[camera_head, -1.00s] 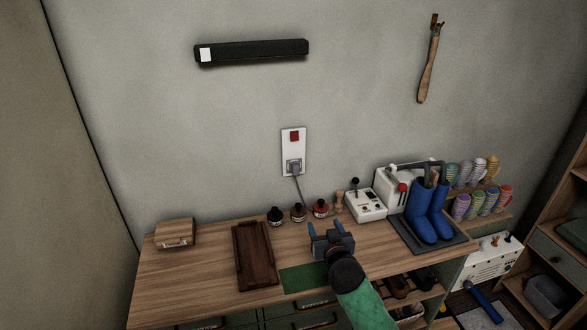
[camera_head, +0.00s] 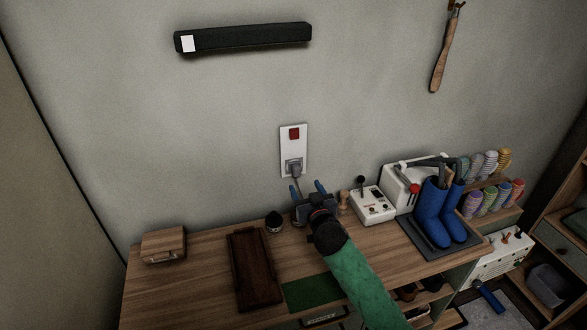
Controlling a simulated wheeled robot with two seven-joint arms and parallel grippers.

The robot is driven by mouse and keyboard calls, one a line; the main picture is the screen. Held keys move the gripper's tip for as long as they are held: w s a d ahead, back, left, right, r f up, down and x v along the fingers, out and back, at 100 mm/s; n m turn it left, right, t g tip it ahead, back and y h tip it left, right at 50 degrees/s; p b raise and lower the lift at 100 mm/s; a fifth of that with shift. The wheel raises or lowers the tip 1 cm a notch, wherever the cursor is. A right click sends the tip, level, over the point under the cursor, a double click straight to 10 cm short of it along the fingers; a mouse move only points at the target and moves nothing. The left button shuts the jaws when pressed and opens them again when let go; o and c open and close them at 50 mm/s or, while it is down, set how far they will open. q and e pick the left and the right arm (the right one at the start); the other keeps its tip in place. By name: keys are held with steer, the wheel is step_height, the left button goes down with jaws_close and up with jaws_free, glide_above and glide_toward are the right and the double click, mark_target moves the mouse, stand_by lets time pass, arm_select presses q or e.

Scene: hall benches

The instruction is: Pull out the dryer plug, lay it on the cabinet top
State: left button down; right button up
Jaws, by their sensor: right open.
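The grey dryer plug (camera_head: 294,168) sits in the lower part of the white wall socket plate (camera_head: 293,140), below a red switch. Its cord drops from the plug and passes behind my gripper. My right gripper (camera_head: 308,187) is open and empty just below the plug, with its two fingers apart and pointing up toward the wall. It does not appear to touch the plug. The cabinet top (camera_head: 205,270) is wooden and lies below the socket. The boot dryer (camera_head: 402,183) stands at the right with blue boots on it. My left gripper is out of view.
A dark wooden tray (camera_head: 254,268), a green mat (camera_head: 310,292) and a small wooden box (camera_head: 163,245) lie on the top. A small dark jar (camera_head: 274,222) stands near the wall. A white switch box (camera_head: 373,206) is right of my gripper. Bare wood lies between box and tray.

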mark_target(298, 173)
steer(key=x, duration=0.4)
steer(key=b+x, duration=0.1)
steer(key=x, duration=0.3)
steer(key=shift+f+b, duration=0.25)
steer(key=shift+b, duration=0.05)
steer(key=shift+w+a, duration=0.15)
steer(key=shift+w, duration=0.45)
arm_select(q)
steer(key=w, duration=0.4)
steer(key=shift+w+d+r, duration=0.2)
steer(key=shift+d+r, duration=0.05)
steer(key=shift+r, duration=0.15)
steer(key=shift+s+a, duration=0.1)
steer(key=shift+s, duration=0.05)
arm_select(e)
steer(key=shift+r, duration=0.1)
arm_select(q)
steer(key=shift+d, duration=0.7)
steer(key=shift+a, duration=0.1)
